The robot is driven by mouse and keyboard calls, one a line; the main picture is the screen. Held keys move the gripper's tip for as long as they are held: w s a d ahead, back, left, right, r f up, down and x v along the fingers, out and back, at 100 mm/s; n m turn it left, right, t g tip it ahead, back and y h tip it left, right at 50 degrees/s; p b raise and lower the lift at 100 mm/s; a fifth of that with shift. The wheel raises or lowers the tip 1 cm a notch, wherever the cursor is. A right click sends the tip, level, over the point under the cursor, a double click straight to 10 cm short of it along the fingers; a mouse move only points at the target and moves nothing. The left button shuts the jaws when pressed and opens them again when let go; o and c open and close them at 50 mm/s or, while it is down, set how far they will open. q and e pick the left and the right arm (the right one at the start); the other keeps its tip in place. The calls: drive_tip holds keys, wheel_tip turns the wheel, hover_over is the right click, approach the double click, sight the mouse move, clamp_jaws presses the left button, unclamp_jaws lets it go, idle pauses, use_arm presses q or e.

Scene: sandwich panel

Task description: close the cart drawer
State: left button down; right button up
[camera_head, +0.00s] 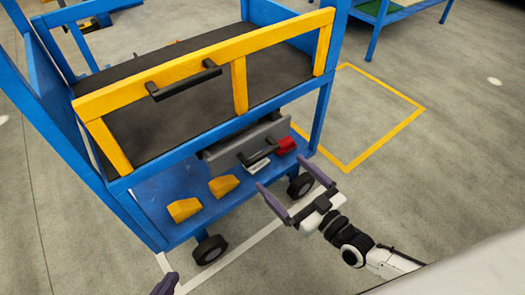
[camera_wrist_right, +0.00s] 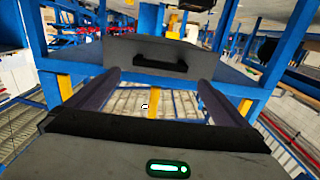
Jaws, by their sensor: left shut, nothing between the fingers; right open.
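The cart drawer (camera_head: 232,146) has a grey front with a black bar handle (camera_head: 258,153) and sits under the upper shelf of a blue cart. Its front stands a little forward of the shelf rail; how far it is pulled out is hard to tell. In the right wrist view the drawer front (camera_wrist_right: 122,52) and handle (camera_wrist_right: 160,66) are straight ahead. My right gripper (camera_head: 282,174) is open and empty, its fingers pointing at the drawer, apart from the handle. My left gripper (camera_head: 166,284) shows only its purple fingertips at the bottom edge, shut and empty, away from the drawer.
The blue cart (camera_head: 150,235) has a yellow rail (camera_head: 240,85) with another black handle (camera_head: 183,82) above. Yellow blocks (camera_head: 184,209), a red item (camera_head: 286,145) and a white item (camera_head: 259,165) lie on the lower shelf. Open floor (camera_head: 440,190) is at right.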

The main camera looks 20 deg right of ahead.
sight(264, 156)
drive_tip(key=b+x, duration=0.2)
drive_tip(key=x, duration=0.8)
use_arm(q)
drive_tip(key=shift+w+d+f+m+g, duration=0.2)
drive_tip(key=shift+d+f, duration=0.2)
drive_tip(key=shift+f, duration=0.05)
drive_tip(key=shift+w+d+f+m+g, duration=0.2)
drive_tip(key=shift+d+f, duration=0.15)
drive_tip(key=shift+f, duration=0.1)
